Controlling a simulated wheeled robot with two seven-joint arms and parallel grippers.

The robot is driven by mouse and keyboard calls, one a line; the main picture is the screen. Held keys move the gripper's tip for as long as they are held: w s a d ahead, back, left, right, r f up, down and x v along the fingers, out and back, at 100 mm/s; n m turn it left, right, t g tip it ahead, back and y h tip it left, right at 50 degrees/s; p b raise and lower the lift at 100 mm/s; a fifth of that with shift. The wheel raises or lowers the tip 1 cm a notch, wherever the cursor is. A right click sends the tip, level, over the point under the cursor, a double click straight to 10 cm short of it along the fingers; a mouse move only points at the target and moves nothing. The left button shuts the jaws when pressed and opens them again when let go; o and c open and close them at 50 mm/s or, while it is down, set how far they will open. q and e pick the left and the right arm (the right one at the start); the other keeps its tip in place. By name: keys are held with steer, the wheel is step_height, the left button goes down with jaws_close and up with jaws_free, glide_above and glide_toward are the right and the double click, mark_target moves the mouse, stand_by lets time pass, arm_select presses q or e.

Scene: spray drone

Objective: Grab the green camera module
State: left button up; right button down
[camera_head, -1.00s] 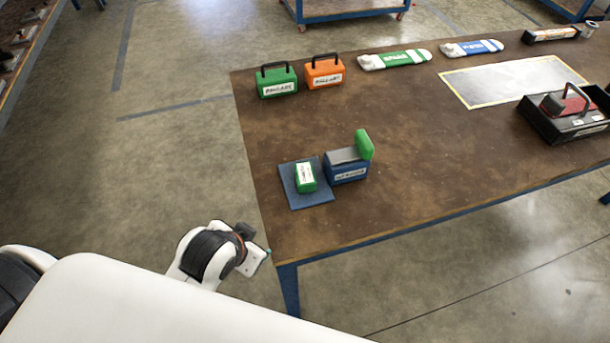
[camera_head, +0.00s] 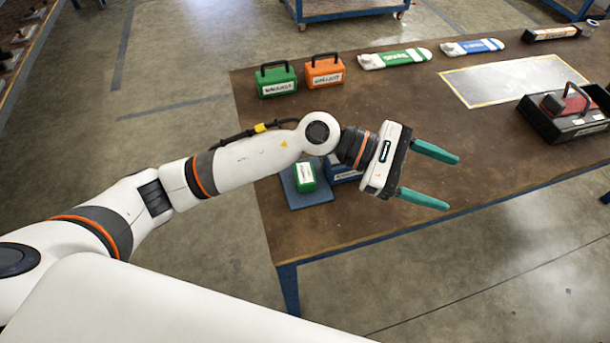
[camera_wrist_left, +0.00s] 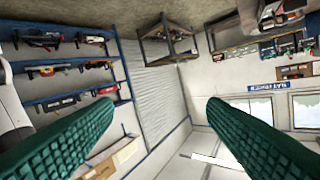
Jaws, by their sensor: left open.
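A small green block with a white label (camera_head: 305,176), which looks like the camera module, sits on a blue mat (camera_head: 313,201) near the table's left end. Its label is too small to read. A blue box (camera_head: 342,172) beside it is mostly hidden behind my left wrist. My left gripper (camera_head: 450,182) is open and empty, up over the table to the right of the block, with its fingers pointing right. In the left wrist view the two green fingers (camera_wrist_left: 160,122) are wide apart with nothing between them. My right gripper is not in view.
A green handled case (camera_head: 277,80) and an orange one (camera_head: 324,72) stand at the back left. A green-and-white item (camera_head: 394,59) and a blue-and-white item (camera_head: 472,48) lie behind. A black tray (camera_head: 567,127) is at right. The table's middle is mostly clear.

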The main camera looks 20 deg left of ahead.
arm_select(q)
steer(key=w+a+f+m+y, duration=0.2)
steer(key=a+f+m+y, duration=0.1)
steer(key=f+m+y, duration=0.15)
steer(key=m+y+p, duration=0.2)
steer(key=m+y, duration=0.3)
steer(key=y, duration=0.7)
glide_above(305, 171)
steer(key=shift+n+t, duration=0.25)
steer(key=shift+t, duration=0.15)
steer(key=f, duration=1.1)
steer(key=shift+w+d+f, duration=0.1)
steer(key=shift+w+f, duration=0.1)
steer(key=shift+w, duration=0.15)
steer(key=f+p, duration=0.1)
steer(key=f, duration=0.1)
steer(key=s+f, duration=0.1)
steer(key=f, duration=0.1)
steer(key=shift+f+p, duration=0.35)
steer(key=shift+f, duration=0.05)
steer(key=shift+w+f, duration=0.1)
steer(key=shift+f, duration=0.2)
steer(key=c, duration=1.1)
steer(key=shift+r, duration=0.1)
